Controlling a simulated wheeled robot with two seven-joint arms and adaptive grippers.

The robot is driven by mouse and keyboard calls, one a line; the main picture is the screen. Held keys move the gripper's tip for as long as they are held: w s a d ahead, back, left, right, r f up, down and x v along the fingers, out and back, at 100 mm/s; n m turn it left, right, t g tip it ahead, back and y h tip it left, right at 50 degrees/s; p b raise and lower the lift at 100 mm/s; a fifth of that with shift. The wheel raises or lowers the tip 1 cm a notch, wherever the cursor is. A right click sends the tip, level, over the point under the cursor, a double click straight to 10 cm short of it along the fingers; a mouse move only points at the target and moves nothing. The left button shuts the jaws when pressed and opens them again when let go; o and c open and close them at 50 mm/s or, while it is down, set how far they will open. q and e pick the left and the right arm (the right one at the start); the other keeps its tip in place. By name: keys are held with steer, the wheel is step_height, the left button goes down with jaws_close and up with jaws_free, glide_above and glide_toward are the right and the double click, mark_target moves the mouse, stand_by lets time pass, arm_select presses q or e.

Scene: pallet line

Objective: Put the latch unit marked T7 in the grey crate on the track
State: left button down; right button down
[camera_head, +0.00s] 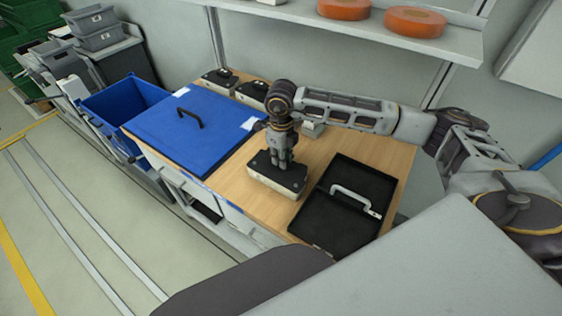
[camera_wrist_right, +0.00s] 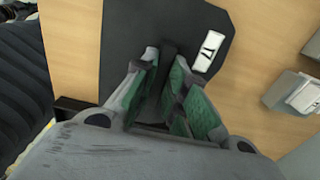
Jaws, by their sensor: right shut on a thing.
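My right gripper (camera_head: 281,162) points down at the latch unit (camera_head: 276,180), a pale box with a black top, and is shut on its raised middle part. The unit is at the table's front, on or just above the wood; I cannot tell which. In the right wrist view, the gripper's green-padded fingers (camera_wrist_right: 170,95) close on a dark upright part of the unit's black top (camera_wrist_right: 125,35). A white label (camera_wrist_right: 207,50) lies beside them, its turned marking hard to read surely. My left gripper is not in view. I cannot make out a grey crate on a track for certain.
A blue panel with a black handle (camera_head: 205,125) covers the table's left. A black tray with a pale handle (camera_head: 325,215) lies right of the unit. Two similar units (camera_head: 219,78) (camera_head: 253,91) stand behind. A blue bin (camera_head: 125,100) and grey crates (camera_head: 100,35) stand left.

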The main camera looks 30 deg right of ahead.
step_height(320, 180, up, 10)
steer(key=b, duration=0.1)
stand_by(0.4)
steer(key=shift+f, duration=0.15)
stand_by(0.5)
